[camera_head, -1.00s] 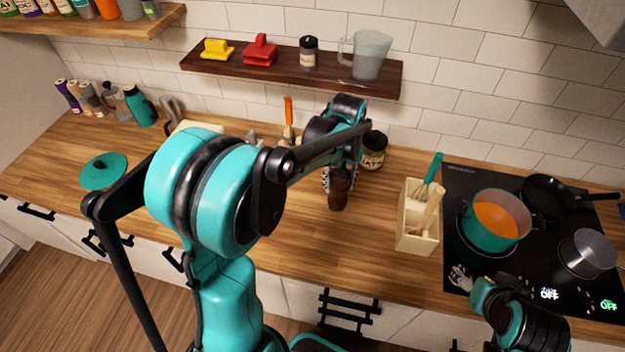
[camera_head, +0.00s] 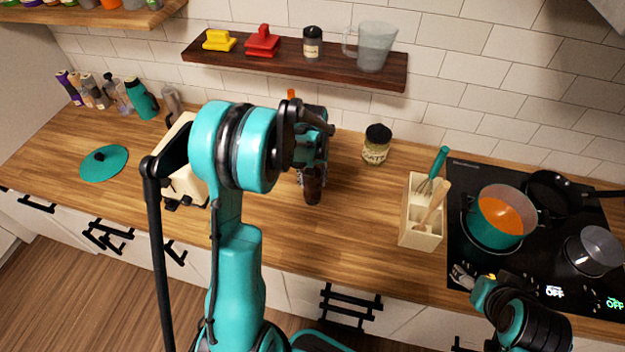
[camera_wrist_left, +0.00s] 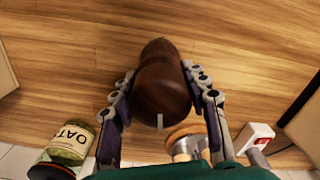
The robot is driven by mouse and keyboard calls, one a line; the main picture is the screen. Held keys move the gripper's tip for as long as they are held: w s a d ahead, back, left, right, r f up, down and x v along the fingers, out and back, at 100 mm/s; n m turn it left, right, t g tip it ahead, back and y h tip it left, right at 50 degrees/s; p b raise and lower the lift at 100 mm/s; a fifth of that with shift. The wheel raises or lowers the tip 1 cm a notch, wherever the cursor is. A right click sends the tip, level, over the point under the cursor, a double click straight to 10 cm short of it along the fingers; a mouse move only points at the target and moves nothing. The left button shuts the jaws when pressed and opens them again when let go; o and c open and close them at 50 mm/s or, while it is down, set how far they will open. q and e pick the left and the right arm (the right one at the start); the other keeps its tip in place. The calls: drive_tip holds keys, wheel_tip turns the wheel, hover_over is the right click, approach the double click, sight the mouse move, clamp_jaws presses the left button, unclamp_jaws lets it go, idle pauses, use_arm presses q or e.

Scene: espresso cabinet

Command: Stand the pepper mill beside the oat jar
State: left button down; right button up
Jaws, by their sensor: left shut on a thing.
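The dark brown pepper mill (camera_head: 313,190) is held in my left gripper (camera_head: 312,176) over the middle of the counter. In the left wrist view the mill (camera_wrist_left: 162,90) sits between the two fingers of my left gripper (camera_wrist_left: 162,98), which are shut on it. I cannot tell whether its base touches the counter. The oat jar (camera_head: 376,146), glass with a black lid, stands near the wall to the right of the mill, clearly apart from it. It also shows in the left wrist view (camera_wrist_left: 70,141). My right gripper (camera_head: 462,277) is partly seen by the hob; its opening is unclear.
A wooden utensil box (camera_head: 421,238) stands right of the jar, before the hob with an orange-filled pot (camera_head: 497,217). A shelf (camera_head: 290,68) hangs above. A cream object (camera_head: 184,184) is partly behind my left arm. The counter between mill and utensil box is clear.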

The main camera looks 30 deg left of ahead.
use_arm(q)
drive_tip(key=shift+f, duration=0.15)
drive_tip(key=c, duration=0.8)
unclamp_jaws()
